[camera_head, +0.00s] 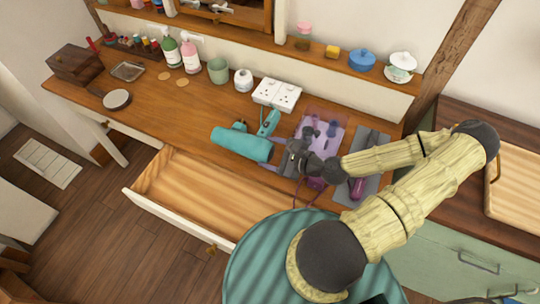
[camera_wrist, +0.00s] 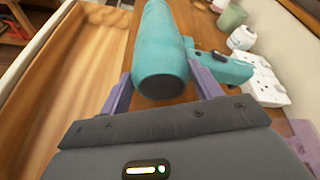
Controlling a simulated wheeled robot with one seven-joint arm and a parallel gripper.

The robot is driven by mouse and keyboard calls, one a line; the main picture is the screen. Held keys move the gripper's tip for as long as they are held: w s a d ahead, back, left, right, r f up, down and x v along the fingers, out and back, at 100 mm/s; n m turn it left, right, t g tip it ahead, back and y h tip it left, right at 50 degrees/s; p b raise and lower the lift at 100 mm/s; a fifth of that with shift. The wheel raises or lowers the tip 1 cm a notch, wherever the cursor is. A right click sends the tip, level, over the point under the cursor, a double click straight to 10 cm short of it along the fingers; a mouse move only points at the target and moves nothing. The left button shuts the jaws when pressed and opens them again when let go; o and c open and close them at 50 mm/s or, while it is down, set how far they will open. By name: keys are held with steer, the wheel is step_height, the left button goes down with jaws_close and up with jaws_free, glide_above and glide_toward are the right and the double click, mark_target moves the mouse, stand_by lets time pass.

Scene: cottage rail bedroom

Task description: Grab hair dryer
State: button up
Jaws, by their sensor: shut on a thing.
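The teal hair dryer (camera_head: 240,144) is on the wooden dresser top, near its front edge above the open drawer. Its handle (camera_head: 269,122) points toward the back of the dresser. My gripper (camera_head: 273,153) reaches in from the right and is shut on the rear end of the barrel. In the wrist view the hair dryer (camera_wrist: 160,62) lies between the two purple fingers (camera_wrist: 162,88), one on each side of the barrel. I cannot tell whether the dryer touches the dresser top or is slightly above it.
A drawer (camera_head: 190,190) stands open below. White sockets (camera_head: 277,95), a small white jar (camera_head: 243,80), a green cup (camera_head: 218,70) and bottles stand behind. A purple tray (camera_head: 318,128) lies at right under my arm. The dresser's left-middle is mostly clear.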

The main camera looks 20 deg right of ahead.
step_height(320, 180, up, 6)
steer(key=p, duration=0.4)
steer(key=shift+p, duration=0.3)
